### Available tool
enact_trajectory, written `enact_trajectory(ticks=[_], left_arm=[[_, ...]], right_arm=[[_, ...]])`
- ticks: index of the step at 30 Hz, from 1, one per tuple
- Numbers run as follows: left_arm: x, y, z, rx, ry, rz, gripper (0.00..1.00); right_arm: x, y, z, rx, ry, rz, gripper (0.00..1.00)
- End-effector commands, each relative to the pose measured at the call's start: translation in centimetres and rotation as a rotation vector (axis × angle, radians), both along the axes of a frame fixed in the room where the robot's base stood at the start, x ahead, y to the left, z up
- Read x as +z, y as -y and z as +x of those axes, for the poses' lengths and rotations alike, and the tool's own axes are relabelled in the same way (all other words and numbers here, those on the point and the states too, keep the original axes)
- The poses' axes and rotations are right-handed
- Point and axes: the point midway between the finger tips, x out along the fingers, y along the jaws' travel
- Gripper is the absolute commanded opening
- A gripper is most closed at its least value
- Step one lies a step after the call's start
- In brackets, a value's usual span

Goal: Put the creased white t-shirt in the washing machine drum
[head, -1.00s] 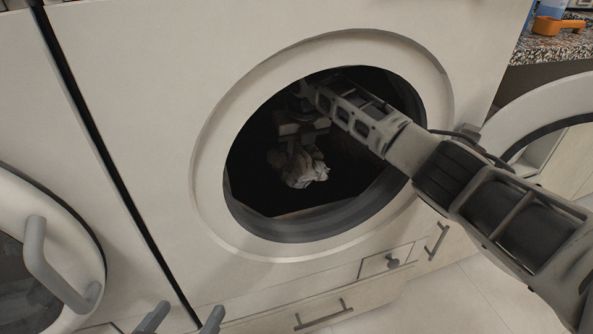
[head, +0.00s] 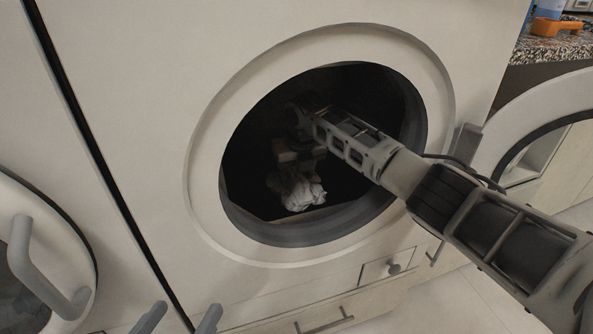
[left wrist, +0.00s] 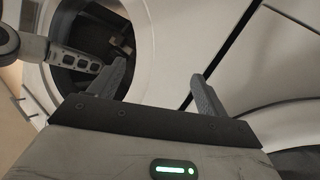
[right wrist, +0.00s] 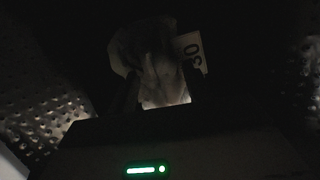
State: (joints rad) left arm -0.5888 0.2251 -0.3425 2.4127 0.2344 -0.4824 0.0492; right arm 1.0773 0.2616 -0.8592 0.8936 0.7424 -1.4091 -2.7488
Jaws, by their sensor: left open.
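The creased white t-shirt (head: 297,188) is a crumpled bundle inside the dark washing machine drum (head: 245,170), low in the opening. My right arm reaches in through the round door opening. My right gripper (head: 298,165) is in the drum above the shirt, and its fingers appear closed on it. In the right wrist view the shirt (right wrist: 155,62) is bunched at the dim fingertips, with a tag marked with a number. Whether the shirt touches the drum floor is hard to tell. My left gripper (head: 180,319) is open and empty outside, below left of the opening.
The machine's open round door (head: 535,115) stands at the right. Another round door with a grey handle (head: 40,275) is at the lower left. Drawers (head: 325,315) lie below the opening. An orange object (head: 552,27) is on the speckled counter.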

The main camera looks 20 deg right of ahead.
Motion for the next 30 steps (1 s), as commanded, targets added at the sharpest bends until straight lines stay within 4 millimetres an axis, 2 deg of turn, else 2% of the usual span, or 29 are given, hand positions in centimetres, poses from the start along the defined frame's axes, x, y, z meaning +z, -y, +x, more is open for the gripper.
enact_trajectory(ticks=[7, 12, 18, 21, 25, 30], left_arm=[[0.1, 0.0, 0.0, 0.000, -0.001, 0.002, 0.77], [0.6, -0.3, 0.0, 0.005, -0.001, 0.050, 0.77], [-0.9, -0.6, -0.6, -0.001, -0.062, 0.109, 0.77], [-1.7, -0.8, -0.7, -0.003, -0.089, 0.123, 0.77], [-2.4, -0.9, -0.7, 0.001, -0.112, 0.131, 0.77], [-2.1, -0.9, -0.3, 0.007, -0.103, 0.127, 0.77]], right_arm=[[0.6, 0.0, 0.0, 0.001, 0.001, 0.000, 0.50], [3.3, 0.1, -0.6, 0.001, 0.003, 0.000, 0.50], [6.3, 0.1, -1.5, 0.001, 0.002, 0.000, 0.50], [7.2, 0.0, -1.8, 0.001, 0.000, 0.001, 0.50], [7.5, 0.1, -2.0, -0.001, -0.001, 0.000, 0.50], [7.5, 0.0, -2.0, -0.001, 0.000, 0.001, 0.50]])
